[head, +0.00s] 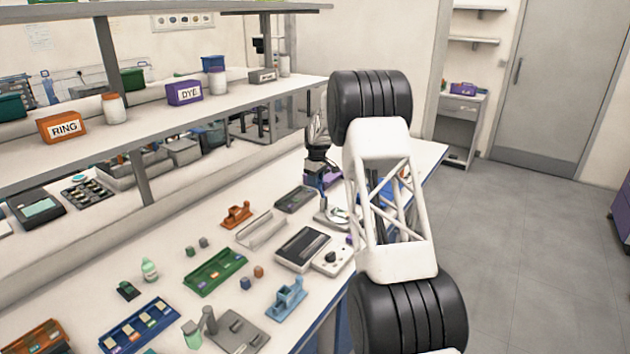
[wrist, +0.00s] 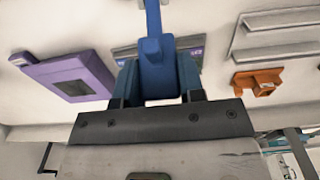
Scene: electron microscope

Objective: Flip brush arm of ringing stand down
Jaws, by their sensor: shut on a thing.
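My gripper (wrist: 157,72) shows in the wrist view with its two dark-blue fingers closed on the sides of a blue block. The block continues as a narrow blue bar towards the top edge, and I take it for the brush arm (wrist: 153,48) of the ringing stand. The rest of the stand is not clear in that view, so I cannot tell the bar's tilt.
A purple device (wrist: 72,84) lies left of my gripper in the wrist view. An orange holder (wrist: 258,82) and grey rails (wrist: 280,20) are to the right. In the head view, a light-blue holder (head: 287,301) and green rack (head: 215,273) stand on the bench. A shelf (head: 235,101) overhangs its back.

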